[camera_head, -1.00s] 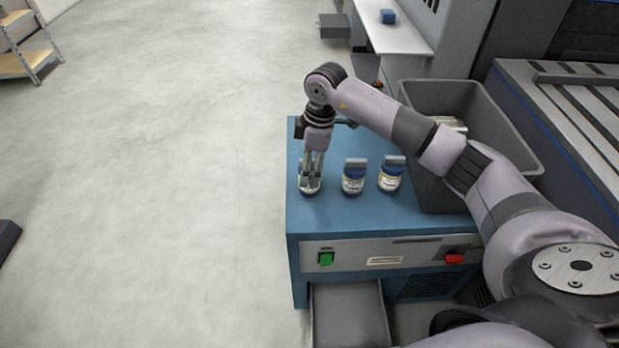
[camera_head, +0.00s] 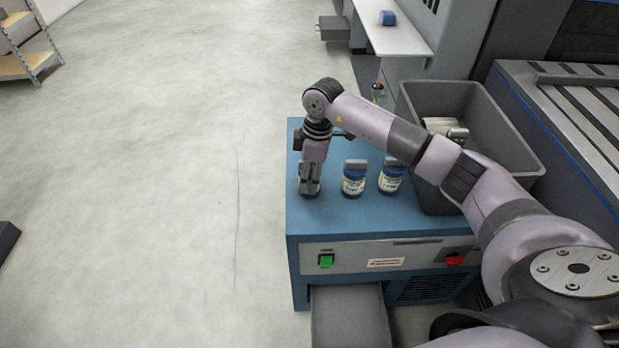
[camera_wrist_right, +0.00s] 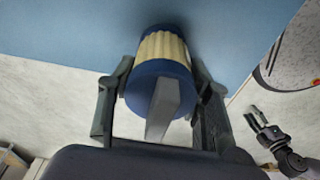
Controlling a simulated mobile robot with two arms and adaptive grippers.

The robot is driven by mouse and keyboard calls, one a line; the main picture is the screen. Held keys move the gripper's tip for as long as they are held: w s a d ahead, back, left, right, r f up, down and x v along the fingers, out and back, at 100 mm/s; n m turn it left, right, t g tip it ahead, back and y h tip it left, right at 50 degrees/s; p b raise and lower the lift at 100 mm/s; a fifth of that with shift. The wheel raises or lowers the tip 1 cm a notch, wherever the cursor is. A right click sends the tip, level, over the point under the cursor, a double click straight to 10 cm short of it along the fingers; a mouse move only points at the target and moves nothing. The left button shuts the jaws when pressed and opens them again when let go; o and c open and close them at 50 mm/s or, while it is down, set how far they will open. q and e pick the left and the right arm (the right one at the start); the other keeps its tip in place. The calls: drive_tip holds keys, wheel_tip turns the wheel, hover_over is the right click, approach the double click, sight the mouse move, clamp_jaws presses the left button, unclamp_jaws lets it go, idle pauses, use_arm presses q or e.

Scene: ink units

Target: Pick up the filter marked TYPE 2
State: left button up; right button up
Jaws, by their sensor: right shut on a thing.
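Three filters with blue ends and cream bodies stand in a row on the blue unit (camera_head: 330,218): a left one (camera_head: 303,191), a middle one (camera_head: 354,181) and a right one (camera_head: 391,178). Their markings are too small to read. My right gripper (camera_head: 311,190) points down and is shut on the left filter, hiding most of it. In the right wrist view this filter (camera_wrist_right: 163,58) sits between the two fingers, its grey tab towards the palm. My left gripper (camera_wrist_right: 258,117) shows small in the right wrist view, empty, its fingers apart.
A grey bin (camera_head: 520,140) with metallic objects in it stands on the right of the unit. The unit's front has a green switch (camera_head: 326,261) and a red switch (camera_head: 454,259). A grey tray (camera_head: 350,318) juts out below.

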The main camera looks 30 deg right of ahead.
drive_tip(key=c, duration=0.5)
drive_tip(key=shift+o, duration=0.2)
drive_tip(key=shift+r, duration=0.15)
